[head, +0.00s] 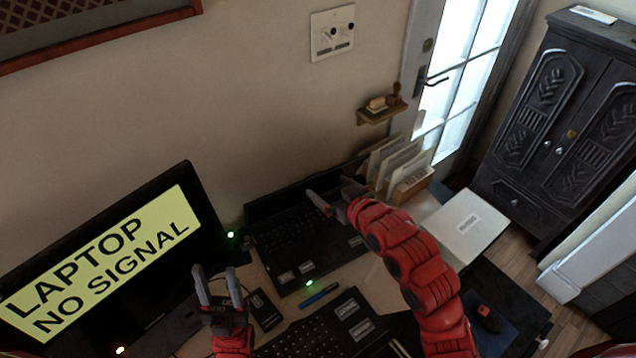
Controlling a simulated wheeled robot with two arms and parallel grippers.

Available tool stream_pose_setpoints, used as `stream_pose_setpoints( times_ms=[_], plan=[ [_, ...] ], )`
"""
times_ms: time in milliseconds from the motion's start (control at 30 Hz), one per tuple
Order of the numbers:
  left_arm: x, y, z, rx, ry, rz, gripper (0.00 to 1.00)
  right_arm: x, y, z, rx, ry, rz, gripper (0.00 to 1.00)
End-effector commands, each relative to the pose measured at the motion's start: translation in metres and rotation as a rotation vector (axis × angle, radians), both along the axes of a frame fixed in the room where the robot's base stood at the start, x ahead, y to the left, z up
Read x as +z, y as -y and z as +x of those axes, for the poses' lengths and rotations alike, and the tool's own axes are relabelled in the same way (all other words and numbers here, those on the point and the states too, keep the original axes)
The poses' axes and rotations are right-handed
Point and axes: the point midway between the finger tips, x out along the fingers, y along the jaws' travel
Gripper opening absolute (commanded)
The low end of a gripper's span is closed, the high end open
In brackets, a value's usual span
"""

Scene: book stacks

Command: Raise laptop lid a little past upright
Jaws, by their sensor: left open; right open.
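The black laptop (272,240) stands open on the desk, its keyboard partly in view. Its lid (262,206) shows as a narrow dark strip along the back, so it stands steeply; its exact angle is hard to tell. My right gripper (328,188) is open at the right part of the laptop, close to the lid; I cannot tell whether it touches. It and my red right arm hide part of the laptop's right side. My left gripper (215,273) is open and empty, in front of the laptop and to its left, beside the monitor.
A monitor (105,262) reading "LAPTOP NO SIGNAL" stands at left. A separate keyboard (310,335), a blue pen (319,295) and a small black device (264,310) lie in front. A file holder (413,187) stands right of the laptop. A mouse (488,319) lies at right.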

Motion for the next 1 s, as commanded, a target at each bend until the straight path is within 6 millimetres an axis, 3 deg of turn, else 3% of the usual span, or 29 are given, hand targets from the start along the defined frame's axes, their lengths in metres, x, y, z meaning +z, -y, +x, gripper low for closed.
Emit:
stream_pose_setpoints(
  times_ms=[400, 867, 1000],
  plan=[
    [0.021, 0.000, 0.000, 0.000, -0.001, 0.000, 0.50, -0.020, -0.026, 0.046, 0.000, -0.002, -0.002, 1.00],
    [0.022, 0.000, 0.000, 0.000, -0.001, 0.000, 0.50, -0.025, -0.029, 0.054, -0.001, 0.001, -0.002, 1.00],
    [0.022, 0.000, 0.000, 0.000, -0.001, 0.000, 0.50, -0.025, -0.029, 0.054, -0.001, 0.001, -0.001, 0.75]
  ],
)
